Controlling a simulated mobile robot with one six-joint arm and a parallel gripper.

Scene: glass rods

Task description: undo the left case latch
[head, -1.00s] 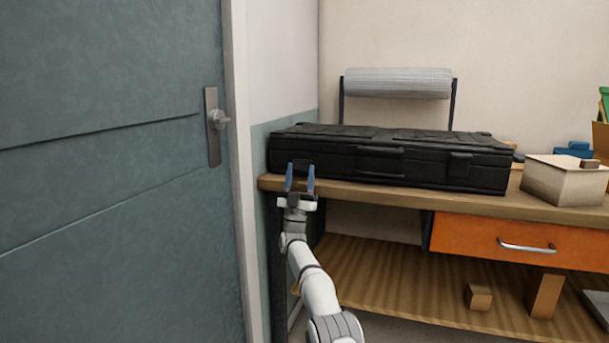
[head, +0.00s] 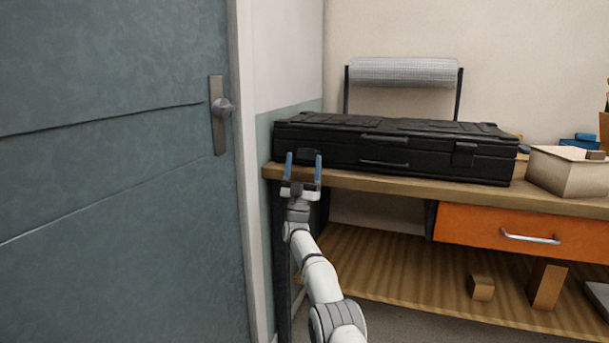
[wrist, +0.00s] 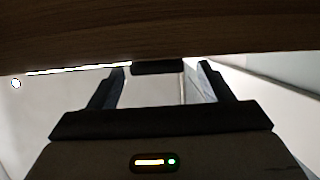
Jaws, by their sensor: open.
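A long black case (head: 430,158) lies shut on the wooden workbench. Its left latch (head: 309,154) is a small dark block on the front face near the left end, seen between my fingertips. The right latch (head: 465,154) sits near the other end, with the handle (head: 384,163) between them. My gripper (head: 303,157) is open in front of the left latch, with blue fingers apart and nothing visibly held. In the wrist view the open fingers show, with a dark block (wrist: 158,67) between them; I cannot tell if they touch the latch.
The workbench (head: 400,184) edge lies just under the case; its wood fills the top of the wrist view. A grey door (head: 110,150) stands to the left. A cream box (head: 565,175) is right of the case. An orange drawer (head: 480,225) is below.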

